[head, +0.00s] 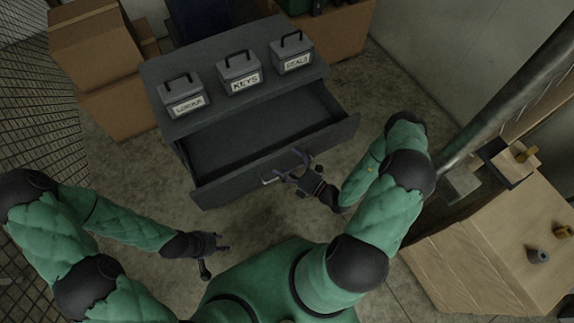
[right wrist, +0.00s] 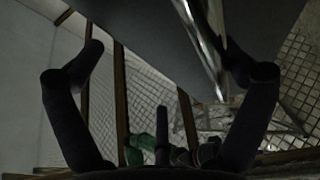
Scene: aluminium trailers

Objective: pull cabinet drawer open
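The dark grey cabinet (head: 157,75) stands at the upper middle of the head view. Its drawer (head: 240,137) is pulled well out, and the inside looks empty. My right gripper (head: 286,167) is at the drawer front with its fingers spread. The metal drawer handle (right wrist: 202,45) passes between the spread fingers in the right wrist view (right wrist: 163,48), nearer the right finger; I cannot tell whether it touches. In the head view the handle (head: 272,180) is partly hidden by the gripper. My left gripper (head: 215,258) is open and empty, low and away from the cabinet.
Three labelled grey boxes with handles stand on the cabinet top, the KEYS box (head: 240,74) in the middle. Cardboard boxes (head: 95,45) are stacked at the left. A wooden bench (head: 480,265) is at the right, below a metal pole (head: 510,85). Floor is clear before the drawer.

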